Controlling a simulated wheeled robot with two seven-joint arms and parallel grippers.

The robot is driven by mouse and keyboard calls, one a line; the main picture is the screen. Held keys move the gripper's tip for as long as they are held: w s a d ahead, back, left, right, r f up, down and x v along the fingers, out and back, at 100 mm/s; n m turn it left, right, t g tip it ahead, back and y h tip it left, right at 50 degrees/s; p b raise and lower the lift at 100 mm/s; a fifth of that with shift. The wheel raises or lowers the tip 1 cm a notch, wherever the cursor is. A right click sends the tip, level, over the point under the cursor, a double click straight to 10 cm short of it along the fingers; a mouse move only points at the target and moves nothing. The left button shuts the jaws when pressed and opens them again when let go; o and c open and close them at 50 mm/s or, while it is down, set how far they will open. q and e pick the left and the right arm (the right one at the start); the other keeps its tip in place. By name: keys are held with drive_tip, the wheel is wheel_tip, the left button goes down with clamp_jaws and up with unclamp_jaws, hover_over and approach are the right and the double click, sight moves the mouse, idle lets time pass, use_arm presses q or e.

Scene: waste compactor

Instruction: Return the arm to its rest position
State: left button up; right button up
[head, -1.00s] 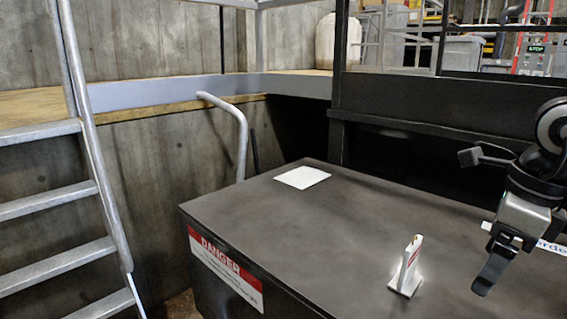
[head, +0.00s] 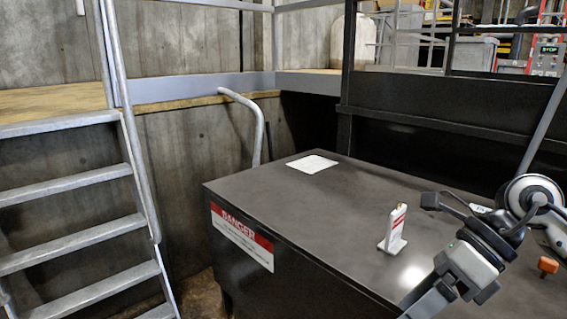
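My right arm comes in at the right edge of the head view, above the dark top of the compactor (head: 350,210). Its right gripper (head: 428,300) points down and to the left, near the lower edge of the picture. The fingers are seen nearly edge-on and partly run toward the frame's edge, so I cannot tell whether they are open or shut. I see nothing held in it. My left gripper is not in view.
A small upright white piece with a red label (head: 394,232) stands on the compactor top, left of my arm. A white sheet (head: 312,163) lies farther back. An orange part (head: 548,265) is at right. A metal ladder (head: 75,190) stands at left.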

drive_tip(key=a+r+m+t+y, duration=0.2)
drive_tip(key=a+m+t+y, duration=0.4)
drive_tip(key=a+m+y, duration=0.65)
drive_tip(key=w+d+f+m+t+h, duration=0.25)
drive_tip(key=f+m+t+h, duration=0.4)
drive_tip(key=m, duration=0.45)
drive_tip(key=w+d+f+m+t+h, duration=0.1)
drive_tip(key=d+f+m+t+h, duration=0.3)
drive_tip(key=f+m+t+h, duration=0.5)
drive_tip(key=s+d+f+m+g+h, duration=0.1)
drive_tip(key=s+f+m+g, duration=0.3)
drive_tip(key=f+m+g, duration=0.3)
wheel_tip(320, 180, down, 2)
drive_tip(key=shift+s+f, duration=0.1)
drive_tip(key=shift+s, duration=0.3)
drive_tip(key=s+f+m+g, duration=0.1)
drive_tip(key=s+f, duration=0.1)
drive_tip(key=s+f+m+g, duration=0.1)
drive_tip(key=s+f, duration=0.1)
drive_tip(key=s+f+m+g+h, duration=0.1)
drive_tip(key=s+f, duration=0.1)
drive_tip(key=shift+s+a+f+g, duration=0.15)
drive_tip(key=shift+a+f+g, duration=0.05)
drive_tip(key=shift+g, duration=0.15)
drive_tip(key=shift+c, duration=0.4)
